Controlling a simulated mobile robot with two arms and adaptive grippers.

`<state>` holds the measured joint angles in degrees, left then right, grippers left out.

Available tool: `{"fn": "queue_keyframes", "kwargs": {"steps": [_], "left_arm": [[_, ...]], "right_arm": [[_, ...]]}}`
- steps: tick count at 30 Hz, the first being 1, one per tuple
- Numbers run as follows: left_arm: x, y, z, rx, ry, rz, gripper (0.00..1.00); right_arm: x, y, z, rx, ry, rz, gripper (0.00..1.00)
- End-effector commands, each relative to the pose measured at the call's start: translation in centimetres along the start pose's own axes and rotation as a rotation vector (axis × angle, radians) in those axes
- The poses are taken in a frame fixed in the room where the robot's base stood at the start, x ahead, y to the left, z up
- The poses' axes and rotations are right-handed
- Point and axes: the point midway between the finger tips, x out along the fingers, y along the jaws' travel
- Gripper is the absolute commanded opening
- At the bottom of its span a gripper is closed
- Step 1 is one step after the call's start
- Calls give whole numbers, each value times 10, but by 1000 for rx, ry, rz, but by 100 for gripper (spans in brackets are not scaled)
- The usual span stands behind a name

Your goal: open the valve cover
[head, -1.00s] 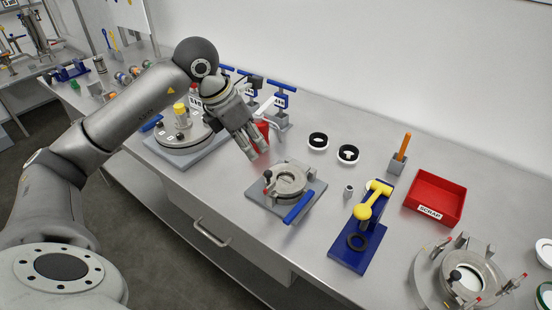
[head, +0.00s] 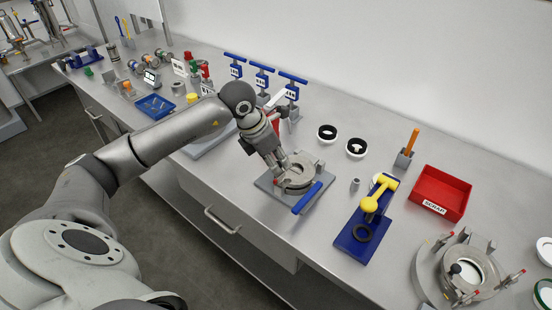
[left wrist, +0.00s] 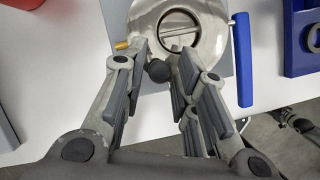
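The valve (head: 303,177) is a round steel body on a grey square plate (head: 265,184), with a blue lever handle (head: 307,198) on its near right side. In the left wrist view, the valve's round top (left wrist: 208,22) shows a slotted disc in its centre, and the blue handle (left wrist: 243,60) stands to the right. My left gripper (head: 282,168) is over the valve's left edge. In the left wrist view, its fingers (left wrist: 165,58) are apart, with a dark ball knob (left wrist: 158,70) between them. I cannot tell whether they touch the knob.
A blue stand with a yellow lever (head: 368,203) and a red scrap bin (head: 441,195) stand to the right. Another round clamped vessel (head: 470,272) is at lower right. Two black-rimmed rings (head: 327,133) lie behind. Blue-handled valves (head: 262,75) stand at the back left.

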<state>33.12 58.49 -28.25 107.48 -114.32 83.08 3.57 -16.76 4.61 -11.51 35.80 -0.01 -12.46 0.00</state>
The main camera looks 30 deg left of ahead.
Motion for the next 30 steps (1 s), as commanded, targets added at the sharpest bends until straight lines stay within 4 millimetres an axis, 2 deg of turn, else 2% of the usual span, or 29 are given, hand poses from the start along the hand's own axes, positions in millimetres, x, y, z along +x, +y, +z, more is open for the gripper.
{"fn": "queue_keyframes", "kwargs": {"steps": [2, 6, 9, 20, 30], "left_arm": [[0, 0, 0, 0, 0, 0, 27], [0, 0, 0, 0, 0, 0, 9], [0, 0, 0, 0, 0, 0, 0], [-2, 1, 1, -3, 10, -3, 0], [-16, 4, 16, -22, 127, -49, 0]], "right_arm": [[0, 0, 3, 0, -5, 0, 40], [0, 0, 9, 0, -14, -1, 40], [0, -1, 12, 0, -19, -1, 40], [-2, -1, 12, 1, -19, -1, 40], [-16, 0, 9, 1, -16, -1, 40]]}}
